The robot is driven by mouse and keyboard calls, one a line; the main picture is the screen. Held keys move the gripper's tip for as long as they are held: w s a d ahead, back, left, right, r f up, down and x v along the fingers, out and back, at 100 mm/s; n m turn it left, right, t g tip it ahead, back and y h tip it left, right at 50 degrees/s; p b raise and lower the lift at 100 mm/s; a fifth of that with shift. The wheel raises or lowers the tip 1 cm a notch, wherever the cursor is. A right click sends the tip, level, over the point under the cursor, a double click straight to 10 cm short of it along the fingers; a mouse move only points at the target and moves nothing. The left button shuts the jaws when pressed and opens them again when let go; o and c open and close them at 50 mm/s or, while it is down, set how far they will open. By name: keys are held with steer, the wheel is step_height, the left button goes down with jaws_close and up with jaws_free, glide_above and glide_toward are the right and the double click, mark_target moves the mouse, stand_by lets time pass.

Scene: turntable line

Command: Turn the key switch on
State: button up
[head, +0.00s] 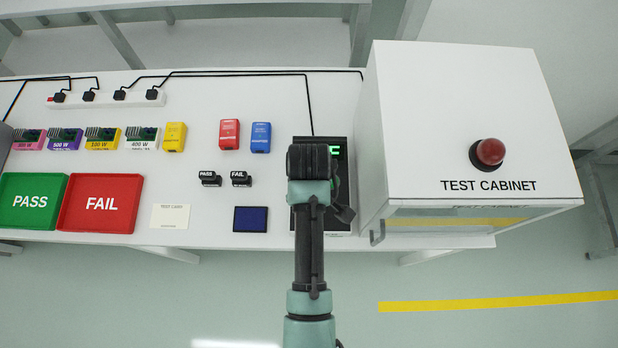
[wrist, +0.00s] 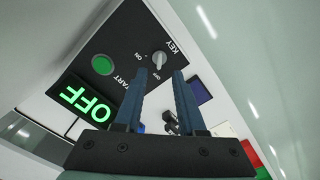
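The key switch (wrist: 159,58) is a small grey-white knob on a black panel (wrist: 128,40), under the word KEY, in the wrist view. Its narrow grip points toward the lower of two small labels, which seems to read OFF. The lit green display (wrist: 88,103) on the panel reads OFF. My gripper (wrist: 159,73) is open, its two blue fingers apart and empty, with the knob just beyond the tips in the picture. I cannot tell how far off it is. In the head view my arm hides the knob and most of the panel (head: 301,225).
A green START button (wrist: 103,64) is beside the key switch. The white test cabinet (head: 450,120) with a red dome (head: 490,151) stands close on the right. PASS (head: 210,178) and FAIL (head: 241,178) stamps and a dark blue pad (head: 250,219) lie left.

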steer(key=shift+f, duration=2.65)
steer(key=shift+c, duration=0.2)
jaws_close()
